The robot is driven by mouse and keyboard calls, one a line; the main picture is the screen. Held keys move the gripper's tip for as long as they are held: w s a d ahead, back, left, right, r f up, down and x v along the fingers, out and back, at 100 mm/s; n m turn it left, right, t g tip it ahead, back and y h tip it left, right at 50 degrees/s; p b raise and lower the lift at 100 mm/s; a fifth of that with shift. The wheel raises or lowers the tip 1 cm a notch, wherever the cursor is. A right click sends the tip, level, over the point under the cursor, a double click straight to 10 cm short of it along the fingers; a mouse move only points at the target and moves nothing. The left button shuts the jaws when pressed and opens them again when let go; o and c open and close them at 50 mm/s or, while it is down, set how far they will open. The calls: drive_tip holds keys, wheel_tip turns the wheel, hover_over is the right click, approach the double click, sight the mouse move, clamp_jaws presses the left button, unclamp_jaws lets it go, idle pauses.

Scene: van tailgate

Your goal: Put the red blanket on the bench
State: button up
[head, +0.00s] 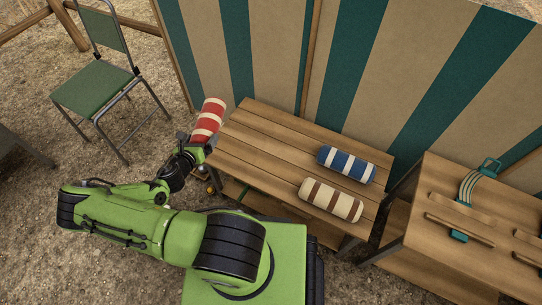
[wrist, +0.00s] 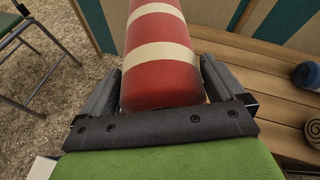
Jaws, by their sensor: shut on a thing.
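The red blanket (head: 208,120) is a roll with cream stripes, held up at the left end of the wooden bench (head: 268,130) in the head view. My gripper (head: 196,146) is shut on its near end. In the wrist view the red blanket (wrist: 160,75) stands between the two fingers (wrist: 160,90), pointing away from the palm. The bench slats (wrist: 255,85) show to the right of it and lower. The blanket appears apart from the bench top, though its exact height is hard to tell.
A blue striped roll (head: 346,165) and a cream-brown striped roll (head: 331,200) lie on the bench's right half. The bench's left half is clear. A striped fabric screen (head: 345,60) stands behind. A green folding chair (head: 95,88) is at left, a second wooden table (head: 440,235) at right.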

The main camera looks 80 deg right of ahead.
drive_tip(key=s+d+f+m+g+y, duration=0.1)
drive_tip(key=s+f+m+g, duration=0.1)
drive_tip(key=s, duration=0.4)
drive_tip(key=s+d+f+m+g, duration=0.2)
drive_tip(key=s+g, duration=0.1)
drive_tip(key=s, duration=0.2)
drive_tip(key=f+b, duration=0.2)
drive_tip(key=f, duration=0.3)
drive_tip(key=f+b, duration=0.3)
drive_tip(key=f, duration=0.2)
drive_tip(key=shift+s+a+f, duration=0.15)
drive_tip(key=shift+s+f, duration=0.05)
drive_tip(key=shift+f, duration=0.05)
drive_tip(key=shift+r, duration=0.15)
drive_tip(key=o, duration=0.9)
drive_tip(key=shift+a, duration=0.1)
drive_tip(key=shift+r+p+v, duration=0.2)
drive_tip(key=shift+p+v, duration=1.55)
drive_tip(key=shift+v, duration=4.25)
